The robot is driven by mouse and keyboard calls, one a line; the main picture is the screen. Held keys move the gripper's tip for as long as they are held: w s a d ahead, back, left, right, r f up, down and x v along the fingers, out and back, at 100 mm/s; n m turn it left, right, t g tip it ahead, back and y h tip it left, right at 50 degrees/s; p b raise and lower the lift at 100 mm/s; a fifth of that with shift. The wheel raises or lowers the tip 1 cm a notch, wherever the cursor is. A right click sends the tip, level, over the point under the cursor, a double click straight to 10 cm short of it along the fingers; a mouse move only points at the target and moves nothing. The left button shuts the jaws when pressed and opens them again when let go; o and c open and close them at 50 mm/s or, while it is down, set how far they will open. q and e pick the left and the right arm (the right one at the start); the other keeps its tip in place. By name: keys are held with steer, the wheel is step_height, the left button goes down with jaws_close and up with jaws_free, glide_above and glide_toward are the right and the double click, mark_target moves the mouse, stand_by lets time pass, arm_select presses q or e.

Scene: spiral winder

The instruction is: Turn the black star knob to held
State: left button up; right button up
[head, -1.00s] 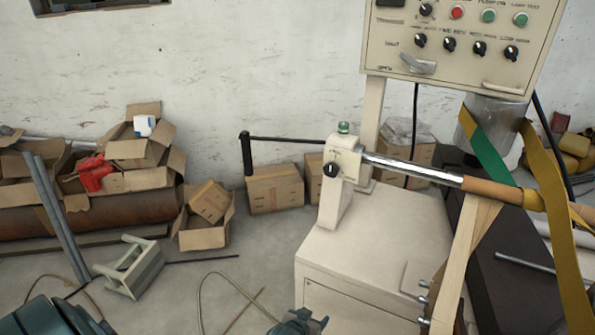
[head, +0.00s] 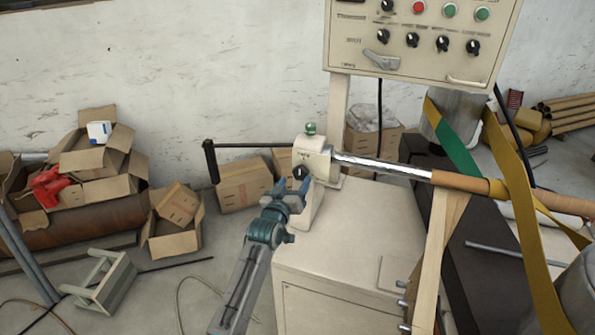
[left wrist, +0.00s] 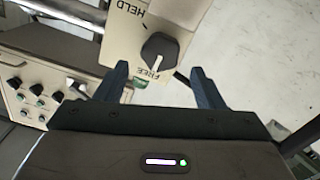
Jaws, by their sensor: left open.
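The black star knob (head: 300,172) is on the front of the cream bearing head (head: 314,158) at the end of the steel shaft. In the left wrist view the knob (left wrist: 159,50) shows up close, its white pointer line directed at the printed word FREE; the word HELD is printed further left on the plate. My left gripper (head: 289,190) is just in front of and below the knob in the head view. In the wrist view its two dark fingers (left wrist: 158,82) are open, one toward each side of the knob, with nothing between them. My right gripper is not seen.
A control panel (head: 420,62) with knobs and buttons stands above. A black crank handle (head: 210,160) sticks out left of the bearing head. The cream cabinet (head: 350,250) is below. Cardboard boxes (head: 172,225) and a small stool (head: 100,283) lie at left.

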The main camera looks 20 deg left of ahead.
mark_target(299, 174)
arm_select(q)
steer(key=w, duration=0.3)
steer(key=shift+w+p, duration=0.35)
steer(key=shift+p, duration=0.05)
steer(key=shift+w+d, duration=0.1)
steer(key=shift+w, duration=0.4)
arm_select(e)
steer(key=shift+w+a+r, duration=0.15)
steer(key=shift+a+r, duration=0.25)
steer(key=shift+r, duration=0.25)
